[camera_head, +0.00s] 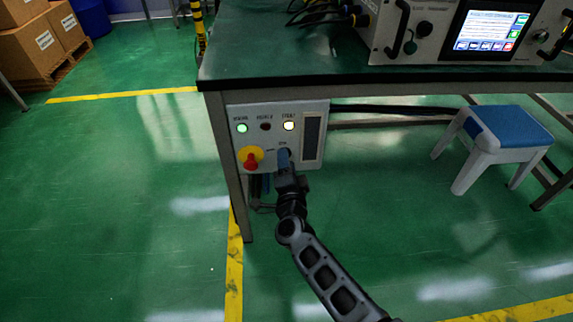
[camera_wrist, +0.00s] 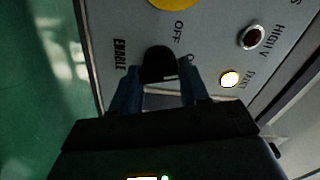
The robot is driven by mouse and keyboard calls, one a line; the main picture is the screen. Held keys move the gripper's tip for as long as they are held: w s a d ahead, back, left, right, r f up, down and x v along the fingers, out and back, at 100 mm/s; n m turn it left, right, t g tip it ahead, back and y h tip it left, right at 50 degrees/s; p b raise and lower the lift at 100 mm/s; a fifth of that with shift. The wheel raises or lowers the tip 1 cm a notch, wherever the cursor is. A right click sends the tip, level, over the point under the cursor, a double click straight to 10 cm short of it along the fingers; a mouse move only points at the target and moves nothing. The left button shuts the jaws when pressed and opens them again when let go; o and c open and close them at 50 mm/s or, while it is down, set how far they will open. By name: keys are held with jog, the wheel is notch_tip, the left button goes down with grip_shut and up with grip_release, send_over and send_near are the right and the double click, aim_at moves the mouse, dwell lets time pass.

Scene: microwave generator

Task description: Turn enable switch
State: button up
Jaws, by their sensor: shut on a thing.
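The enable switch (camera_wrist: 158,62) is a black knob on the grey control panel (camera_head: 230,112) under the table's front edge. In the wrist view the word ENABLE stands beside it, OFF stands above it, and another label is partly hidden by a finger. My gripper (camera_wrist: 161,82) is shut on the knob, one blue-grey finger on each side. In the head view my gripper (camera_head: 284,160) is at the panel's lower middle and hides most of the knob. The knob's exact turn is hard to read.
A red emergency button (camera_head: 250,163) on a yellow base is close left of my gripper. A green lamp (camera_head: 242,128) and the FAULT lamp (camera_head: 288,126) are lit; the HIGH V lamp (camera_wrist: 251,37) is dark red. A blue-topped stool (camera_head: 508,125) stands right.

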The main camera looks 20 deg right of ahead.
jog(key=shift+d+m, duration=0.15)
jog(key=shift+m, duration=0.45)
jog(key=o, duration=1.1)
jog(key=shift+c, duration=0.2)
jog(key=p+v, duration=0.2)
jog(key=v, duration=0.6)
